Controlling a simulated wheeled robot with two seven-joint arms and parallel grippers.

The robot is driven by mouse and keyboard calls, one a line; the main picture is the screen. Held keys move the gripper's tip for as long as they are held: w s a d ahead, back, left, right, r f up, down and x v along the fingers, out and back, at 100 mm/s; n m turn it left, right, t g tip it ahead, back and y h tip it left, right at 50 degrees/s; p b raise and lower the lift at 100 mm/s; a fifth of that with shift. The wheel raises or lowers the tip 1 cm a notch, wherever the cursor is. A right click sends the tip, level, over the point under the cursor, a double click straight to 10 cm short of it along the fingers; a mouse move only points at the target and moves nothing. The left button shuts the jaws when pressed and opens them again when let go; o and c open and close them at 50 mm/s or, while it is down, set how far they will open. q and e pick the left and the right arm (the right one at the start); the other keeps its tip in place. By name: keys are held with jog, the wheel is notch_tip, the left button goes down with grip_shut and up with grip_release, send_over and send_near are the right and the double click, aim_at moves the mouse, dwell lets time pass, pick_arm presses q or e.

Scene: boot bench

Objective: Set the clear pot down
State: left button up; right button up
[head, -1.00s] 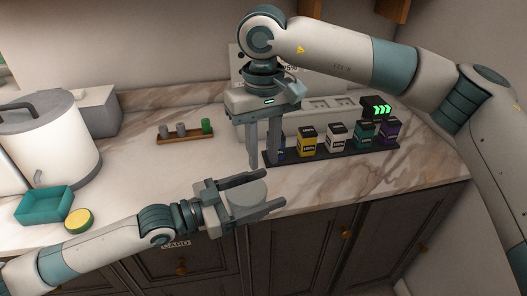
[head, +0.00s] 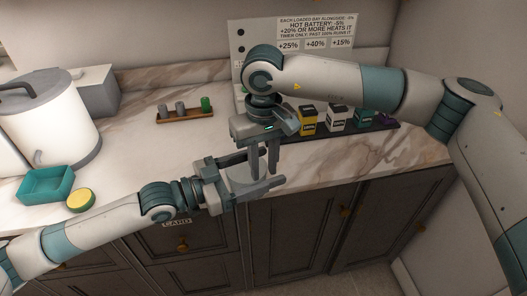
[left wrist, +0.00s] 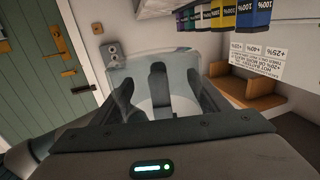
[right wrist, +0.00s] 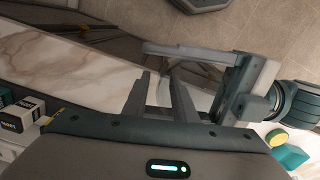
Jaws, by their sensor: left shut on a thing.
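The clear pot (head: 245,181) is a see-through cylinder held at the bench's front edge, in front of the dark cabinet doors. My left gripper (head: 268,170) is shut on it, with one finger along each side. In the left wrist view the pot (left wrist: 155,62) is between the fingers, its see-through wall at the top. My right gripper (head: 262,162) points down just above and behind the pot, its two fingers apart. In the right wrist view its fingers (right wrist: 160,100) have a gap between them, close to the left gripper. Whether they touch the pot is unclear.
A marble bench (head: 150,150) carries a large white lidded pot (head: 50,120), a teal tray (head: 45,186), a yellow-green round thing (head: 80,201), a wooden peg rack (head: 186,116) and several battery boxes (head: 337,118). A sign (head: 315,33) is behind. The bench middle is clear.

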aim_at(228, 180)
jog(key=shift+f, duration=0.75)
grip_shut()
pick_arm(q)
jog(key=o, duration=1.2)
jog(key=shift+v, duration=6)
jog(key=shift+f, duration=0.1)
